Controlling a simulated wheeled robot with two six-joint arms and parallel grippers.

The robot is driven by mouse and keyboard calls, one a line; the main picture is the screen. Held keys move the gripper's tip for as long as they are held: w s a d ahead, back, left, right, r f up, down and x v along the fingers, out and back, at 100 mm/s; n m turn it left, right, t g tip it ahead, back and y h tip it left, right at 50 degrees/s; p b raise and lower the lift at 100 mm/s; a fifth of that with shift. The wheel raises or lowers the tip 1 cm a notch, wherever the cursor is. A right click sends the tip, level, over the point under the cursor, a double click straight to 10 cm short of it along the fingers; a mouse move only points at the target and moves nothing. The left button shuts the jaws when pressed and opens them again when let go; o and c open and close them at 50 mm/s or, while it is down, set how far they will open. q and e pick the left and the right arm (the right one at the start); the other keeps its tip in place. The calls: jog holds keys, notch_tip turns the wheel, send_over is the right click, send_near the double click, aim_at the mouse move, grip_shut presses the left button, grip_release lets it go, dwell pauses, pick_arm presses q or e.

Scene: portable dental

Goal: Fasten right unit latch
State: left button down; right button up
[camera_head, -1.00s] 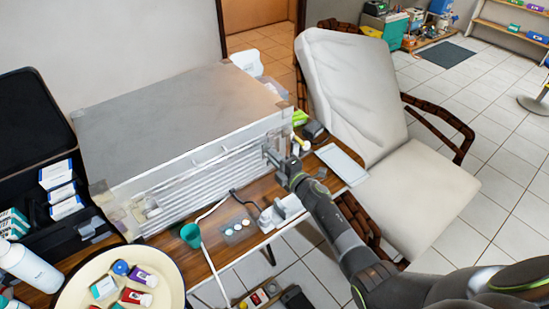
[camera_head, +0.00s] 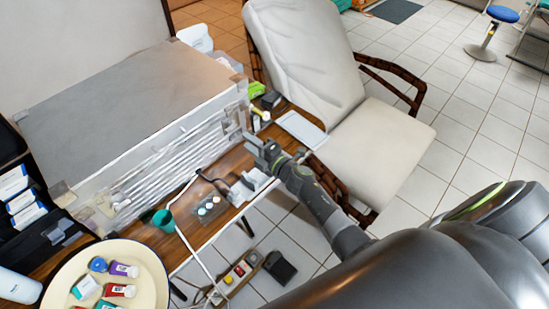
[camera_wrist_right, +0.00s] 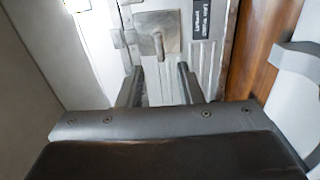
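The unit is a large grey case (camera_head: 110,85) on the wooden table, with a pale, ribbed front side facing me. In the right wrist view, a grey metal latch (camera_wrist_right: 157,36) with a square plate and a small tab is on the unit's panel, just beyond my fingertips. My right gripper (camera_head: 252,142) is near the right end of the unit's front. In the right wrist view its two fingers (camera_wrist_right: 161,84) are apart with nothing between them. I cannot tell whether the latch is fastened. My left gripper is not in view.
A wooden table (camera_head: 215,165) holds a green cup (camera_head: 163,221), a small tray (camera_head: 207,209) and a white device (camera_head: 250,182). A round cream tray (camera_head: 146,270) with small boxes is at lower left. A padded chair (camera_head: 315,80) stands right of the table. A black label (camera_wrist_right: 201,18) is beside the latch.

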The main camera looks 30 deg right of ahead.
jog(key=v, duration=1)
jog(key=shift+s, duration=0.3)
jog(key=shift+d, duration=0.1)
jog(key=s+d+f+m+g+h, duration=0.25)
jog(key=s+f+m, duration=0.25)
jog(key=f, duration=0.4)
jog(key=s+d+f+m+g+h, duration=0.25)
jog(key=s+f+m, duration=0.2)
jog(key=f, duration=0.45)
jog(key=s+d+f+m+g+h, duration=0.2)
jog(key=s+d+f+m, duration=0.15)
jog(key=s+f, duration=0.35)
jog(key=s+a+f+m+g, duration=0.1)
jog(key=s+f+m+g, duration=0.3)
jog(key=s, duration=0.9)
jog(key=s+a+f+m+g, duration=0.1)
jog(key=s+f+m+g, duration=0.3)
jog(key=s+f, duration=0.7)
jog(key=s+m, duration=0.1)
jog(key=s, duration=0.2)
jog(key=shift+s+a+g, duration=0.15)
jog(key=shift+a+g, duration=0.25)
